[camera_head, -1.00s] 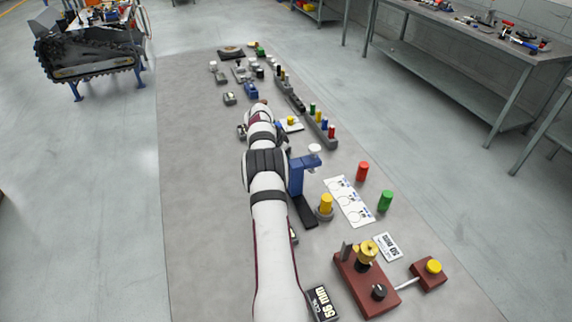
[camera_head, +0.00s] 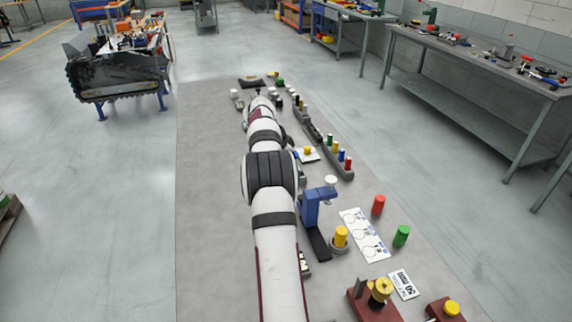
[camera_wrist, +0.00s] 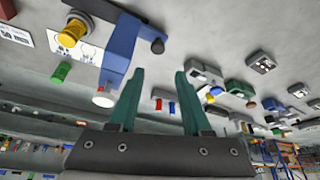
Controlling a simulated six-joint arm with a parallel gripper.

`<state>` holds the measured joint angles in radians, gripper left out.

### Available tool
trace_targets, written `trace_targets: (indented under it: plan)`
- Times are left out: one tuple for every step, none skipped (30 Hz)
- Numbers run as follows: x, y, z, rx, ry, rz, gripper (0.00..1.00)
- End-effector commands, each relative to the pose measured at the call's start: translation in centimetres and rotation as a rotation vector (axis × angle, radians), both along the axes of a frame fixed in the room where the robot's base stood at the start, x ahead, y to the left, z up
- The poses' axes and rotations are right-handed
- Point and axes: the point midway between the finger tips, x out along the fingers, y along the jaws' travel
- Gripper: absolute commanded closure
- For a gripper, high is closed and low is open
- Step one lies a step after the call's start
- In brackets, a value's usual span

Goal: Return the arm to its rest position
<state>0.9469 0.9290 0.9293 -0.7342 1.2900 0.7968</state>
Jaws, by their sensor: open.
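My arm (camera_head: 270,215) stretches from the bottom edge up over the grey mat in the head view. Its far end hides my gripper there. In the wrist view my gripper (camera_wrist: 158,80) shows two green fingers spread apart, with nothing between them. The wrist picture is tipped, with the mat at the top. A blue stand with a white knob (camera_head: 316,205) is beside my arm at its right; its blue body also shows in the wrist view (camera_wrist: 122,40), left of the fingers.
The grey mat (camera_head: 210,220) is clear left of my arm. Right of it are a yellow cylinder (camera_head: 341,236), red cylinder (camera_head: 379,205), green cylinder (camera_head: 401,236), white card (camera_head: 363,234) and a rack of coloured pegs (camera_head: 338,160). Benches (camera_head: 480,105) stand at right.

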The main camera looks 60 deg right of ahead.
Motion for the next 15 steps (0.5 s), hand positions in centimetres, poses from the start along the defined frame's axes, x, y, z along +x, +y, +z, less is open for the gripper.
trace_targets:
  plan:
    - [0.2,0.4,1.0,-0.002,-0.002,0.0,0.52]
    - [0.3,0.5,1.5,-0.002,-0.001,0.001,0.52]
    - [0.4,0.8,2.1,-0.002,-0.001,0.001,0.52]
    - [0.4,0.9,2.4,-0.002,-0.001,0.002,0.52]
    - [0.5,1.0,2.7,-0.001,0.0,0.001,0.52]
    - [0.5,1.2,3.0,-0.001,0.001,0.001,0.52]
    - [0.5,1.2,3.2,-0.001,0.0,0.0,0.52]
    - [0.5,1.3,3.3,-0.001,0.0,0.0,0.52]
    - [0.6,1.3,3.4,-0.001,0.0,0.0,0.52]
    - [0.6,1.3,3.4,-0.001,0.0,0.0,0.52]
    - [0.6,1.3,3.4,-0.001,0.0,0.0,0.52]
    - [0.6,1.3,3.4,-0.001,0.0,0.0,0.52]
    - [0.6,1.3,3.4,-0.001,0.0,0.0,0.52]
    - [0.6,1.3,3.4,-0.001,0.0,0.0,0.52]
    - [0.5,1.3,3.4,-0.001,0.0,0.0,0.52]
